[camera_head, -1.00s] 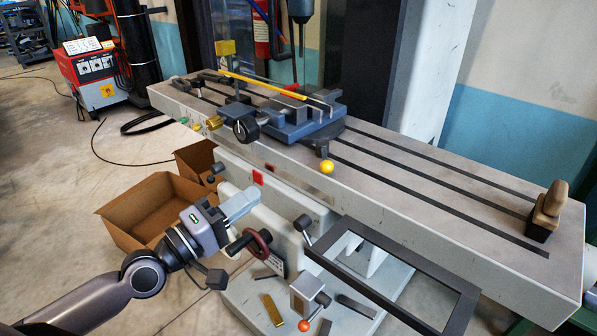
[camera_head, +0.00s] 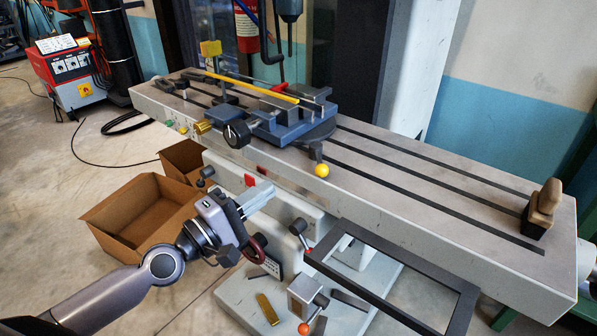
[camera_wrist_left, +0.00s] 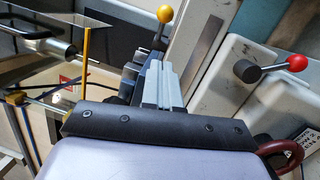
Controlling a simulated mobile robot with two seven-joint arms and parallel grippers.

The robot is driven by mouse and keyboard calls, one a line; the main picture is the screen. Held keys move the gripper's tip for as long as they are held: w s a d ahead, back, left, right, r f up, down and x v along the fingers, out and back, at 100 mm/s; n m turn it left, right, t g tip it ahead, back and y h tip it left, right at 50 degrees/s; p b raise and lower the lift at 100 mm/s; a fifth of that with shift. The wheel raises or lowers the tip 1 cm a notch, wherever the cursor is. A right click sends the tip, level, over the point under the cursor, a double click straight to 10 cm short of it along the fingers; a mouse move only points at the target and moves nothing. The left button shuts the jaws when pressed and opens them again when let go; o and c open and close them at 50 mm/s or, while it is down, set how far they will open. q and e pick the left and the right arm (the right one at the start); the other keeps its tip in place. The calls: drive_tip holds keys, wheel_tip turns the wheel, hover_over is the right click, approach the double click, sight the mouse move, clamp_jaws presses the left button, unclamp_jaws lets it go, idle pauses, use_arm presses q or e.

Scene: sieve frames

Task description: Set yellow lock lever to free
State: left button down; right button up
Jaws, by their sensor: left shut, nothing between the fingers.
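The yellow lock lever is a yellow ball (camera_head: 322,170) on a short dark arm at the front edge of the machine table, below the blue vise. In the left wrist view its yellow ball (camera_wrist_left: 165,13) shows at the top, beyond the fingertips. My left gripper (camera_head: 268,189) is shut and empty. It is in front of the table's front face, left of and a little below the yellow ball, apart from it. Its closed fingers also show in the left wrist view (camera_wrist_left: 156,66). My right gripper is not in view.
The blue vise (camera_head: 295,129) sits on the machine table (camera_head: 400,185), with a yellow bar (camera_head: 252,87) above it. A red-knobbed lever (camera_wrist_left: 295,62) and a dark red handwheel (camera_wrist_left: 280,150) are close to the gripper. A dark rectangular frame (camera_head: 395,278) juts out below right. Cardboard boxes (camera_head: 120,195) stand left.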

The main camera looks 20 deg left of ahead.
sight(318, 160)
use_arm(q)
drive_tip(key=w+d+r+p, duration=0.1)
drive_tip(key=w+d+p, duration=0.2)
drive_tip(key=w+d, duration=0.1)
drive_tip(key=shift+w+d+r, duration=0.15)
drive_tip(key=shift+w+d, duration=0.05)
drive_tip(key=shift+d, duration=0.65)
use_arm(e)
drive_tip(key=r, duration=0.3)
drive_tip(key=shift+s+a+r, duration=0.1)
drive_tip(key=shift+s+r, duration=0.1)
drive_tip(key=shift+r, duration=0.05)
use_arm(q)
drive_tip(key=shift+d+p, duration=0.1)
drive_tip(key=shift+p, duration=0.2)
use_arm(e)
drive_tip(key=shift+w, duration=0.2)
